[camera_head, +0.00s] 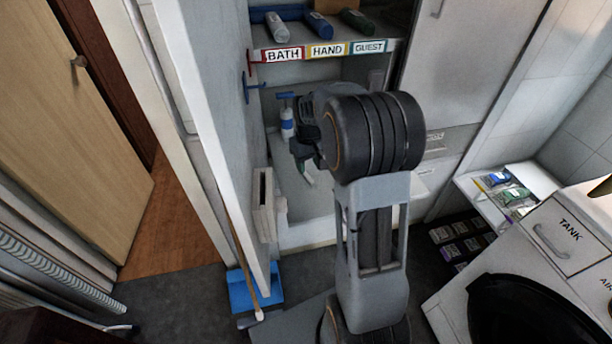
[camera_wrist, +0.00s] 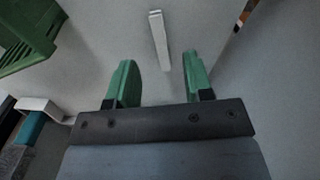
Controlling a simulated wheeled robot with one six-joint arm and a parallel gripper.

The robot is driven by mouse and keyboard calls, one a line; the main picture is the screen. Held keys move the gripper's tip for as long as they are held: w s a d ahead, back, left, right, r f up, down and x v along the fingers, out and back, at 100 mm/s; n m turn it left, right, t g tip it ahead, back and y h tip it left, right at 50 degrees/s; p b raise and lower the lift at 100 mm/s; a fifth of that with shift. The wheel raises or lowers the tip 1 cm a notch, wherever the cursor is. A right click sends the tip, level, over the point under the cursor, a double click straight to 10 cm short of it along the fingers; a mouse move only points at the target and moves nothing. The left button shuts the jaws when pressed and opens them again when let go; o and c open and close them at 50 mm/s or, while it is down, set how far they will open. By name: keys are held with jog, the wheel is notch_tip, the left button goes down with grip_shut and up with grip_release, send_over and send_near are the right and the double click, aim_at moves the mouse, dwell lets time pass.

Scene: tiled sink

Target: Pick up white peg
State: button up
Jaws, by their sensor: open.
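The white peg (camera_wrist: 160,40), a narrow pale bar, shows in the wrist view against a light grey surface. I cannot tell whether it lies on that surface or stands out from it. My gripper (camera_wrist: 159,72) has two green fingers, open and apart. The peg's near end lies in the gap between the fingertips, closer to the right one, with no visible contact. The rest of the peg extends beyond the tips. In the head view my gripper hangs at the sink niche, partly hidden by my arm, and I cannot make out the peg clearly there.
A green slatted object (camera_wrist: 25,35) is near the left finger's side. A white bracket (camera_wrist: 45,108) sits at lower left.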

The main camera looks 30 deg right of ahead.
aim_at(309, 179)
jog(key=shift+s+f, duration=0.2)
jog(key=shift+f, duration=2.55)
grip_shut()
